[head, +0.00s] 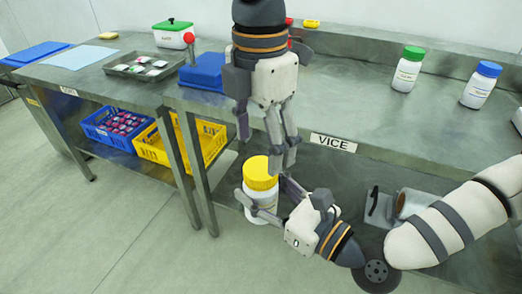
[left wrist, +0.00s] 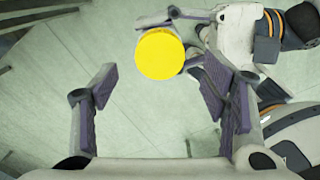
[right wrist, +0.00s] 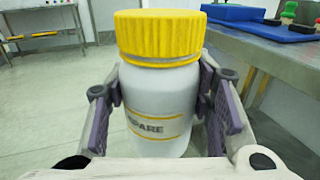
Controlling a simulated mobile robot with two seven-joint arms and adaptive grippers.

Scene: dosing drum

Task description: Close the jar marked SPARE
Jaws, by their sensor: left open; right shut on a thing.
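The jar (right wrist: 160,105) is white with a yellow lid (right wrist: 158,35) and a label of which "PARE" can be read in the right wrist view. My right gripper (head: 265,203) is shut on the jar's body and holds it upright in front of the bench edge. The yellow lid sits on top of the jar; I cannot tell how tight it is. My left gripper (head: 264,145) is open and empty, pointing down above the lid. In the left wrist view the lid (left wrist: 160,53) lies beyond the fingertips, untouched.
The steel bench (head: 340,100) has a label reading VICE (head: 333,143). A green-lidded jar (head: 407,70) and a blue-lidded jar (head: 481,85) stand on it at right. A tray (head: 145,67) is at left. Blue (head: 118,128) and yellow (head: 178,148) crates sit below.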

